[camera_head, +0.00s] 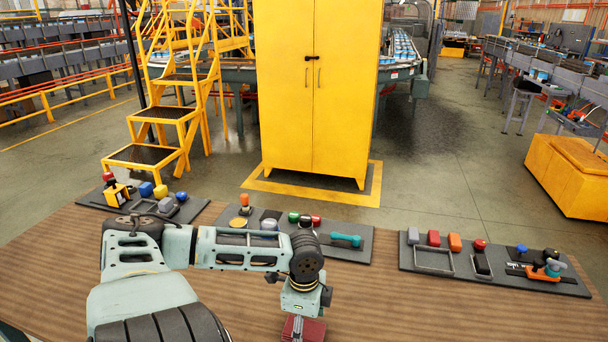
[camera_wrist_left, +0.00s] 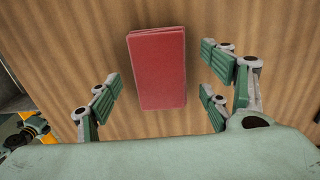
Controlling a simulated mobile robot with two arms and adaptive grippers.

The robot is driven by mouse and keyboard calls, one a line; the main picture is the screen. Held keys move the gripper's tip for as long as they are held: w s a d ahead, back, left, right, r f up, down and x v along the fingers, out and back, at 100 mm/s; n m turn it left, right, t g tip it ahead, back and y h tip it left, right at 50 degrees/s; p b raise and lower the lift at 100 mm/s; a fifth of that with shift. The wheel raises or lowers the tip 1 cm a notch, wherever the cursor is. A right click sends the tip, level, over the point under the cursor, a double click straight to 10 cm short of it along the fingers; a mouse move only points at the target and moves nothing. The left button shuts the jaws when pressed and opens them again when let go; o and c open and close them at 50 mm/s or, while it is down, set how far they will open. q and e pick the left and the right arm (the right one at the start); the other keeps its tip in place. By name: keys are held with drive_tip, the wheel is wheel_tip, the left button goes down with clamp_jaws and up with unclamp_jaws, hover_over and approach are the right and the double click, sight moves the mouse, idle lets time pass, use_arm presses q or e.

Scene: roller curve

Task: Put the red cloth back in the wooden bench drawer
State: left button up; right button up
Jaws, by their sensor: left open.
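The red cloth (camera_wrist_left: 157,68) lies as a flat folded rectangle on the wooden bench top. In the wrist view my left gripper (camera_wrist_left: 160,92) is open, with its green-padded fingers spread to either side of the cloth and clear space on both sides. In the head view the left gripper (camera_head: 302,306) points down near the front of the bench (camera_head: 400,300), over the cloth (camera_head: 311,331), which is partly hidden by it and cut by the bottom edge. The bench drawer does not show. My right gripper is not in view.
Dark boards with small tools and coloured parts line the bench's back edge: left (camera_head: 92,197), middle (camera_head: 360,253) and right (camera_head: 408,260). Bare bench lies right of the gripper. A yellow cabinet (camera_head: 318,90) and yellow steps (camera_head: 160,115) stand beyond.

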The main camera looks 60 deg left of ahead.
sight(308, 330)
use_arm(q)
drive_tip(key=shift+f, duration=0.2)
drive_tip(key=c, duration=1.3)
drive_tip(key=shift+a+r, duration=0.1)
drive_tip(key=shift+r, duration=1.85)
drive_tip(key=shift+w+d+r+b, duration=0.3)
drive_tip(key=shift+d+b, duration=0.1)
drive_tip(key=shift+d, duration=0.2)
drive_tip(key=d+r+b, duration=0.1)
drive_tip(key=w+d+b, duration=0.1)
drive_tip(key=d, duration=0.1)
drive_tip(key=shift+w+r, duration=0.15)
drive_tip(key=shift+r, duration=0.25)
drive_tip(key=w+d+r, duration=0.2)
drive_tip(key=d+r, duration=0.2)
drive_tip(key=d, duration=0.3)
drive_tip(key=shift+w+r+b, duration=0.2)
drive_tip(key=shift+r+b, duration=0.2)
drive_tip(key=shift+b, duration=0.05)
